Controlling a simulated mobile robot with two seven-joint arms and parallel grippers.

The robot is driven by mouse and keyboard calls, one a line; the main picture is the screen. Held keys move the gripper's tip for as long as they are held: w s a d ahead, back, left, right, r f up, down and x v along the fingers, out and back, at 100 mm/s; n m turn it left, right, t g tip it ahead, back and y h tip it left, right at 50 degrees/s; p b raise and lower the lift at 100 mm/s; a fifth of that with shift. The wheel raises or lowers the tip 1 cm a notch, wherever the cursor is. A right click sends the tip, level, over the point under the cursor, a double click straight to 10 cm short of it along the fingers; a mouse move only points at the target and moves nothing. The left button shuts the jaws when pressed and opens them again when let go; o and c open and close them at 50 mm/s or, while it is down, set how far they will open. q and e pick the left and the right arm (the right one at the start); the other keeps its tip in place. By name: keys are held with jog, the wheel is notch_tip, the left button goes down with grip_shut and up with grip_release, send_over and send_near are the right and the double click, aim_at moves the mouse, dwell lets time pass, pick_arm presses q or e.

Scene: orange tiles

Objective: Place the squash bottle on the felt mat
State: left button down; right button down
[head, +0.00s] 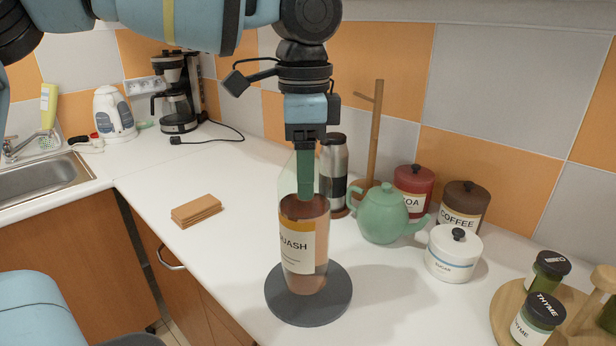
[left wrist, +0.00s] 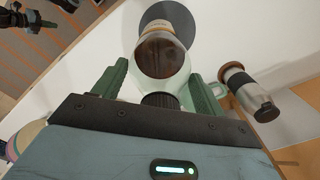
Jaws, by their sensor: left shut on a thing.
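The squash bottle (head: 300,255) is clear with brownish-red contents and a white and orange label. It is upright over the middle of the round dark grey felt mat (head: 338,297); I cannot tell whether its base touches the mat. My left gripper (head: 305,182) points down from above and is shut on the bottle's upper part. In the left wrist view the bottle (left wrist: 160,55) is between the green fingers, with the mat (left wrist: 168,14) beyond its base. A small dark shape with green tips, possibly my right gripper (left wrist: 34,22), shows at the upper left there.
A steel flask (head: 334,165), wooden mug stand (head: 375,135) and green teapot (head: 382,215) stand close behind. Red and brown canisters, a white sugar pot (head: 453,253) and a spice rack (head: 508,305) are to the right. Wooden coasters (head: 196,210) lie left, with clear counter around them.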

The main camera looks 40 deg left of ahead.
pick_arm(q)
jog(key=shift+w+a, duration=0.3)
jog(key=shift+w, duration=0.45)
jog(key=shift+w+a+f, duration=0.1)
jog(key=shift+w+a, duration=0.1)
jog(key=shift+w, duration=0.2)
jog(key=shift+f, duration=1.8)
jog(key=shift+c, duration=0.8)
grip_release()
jog(key=shift+s, duration=0.1)
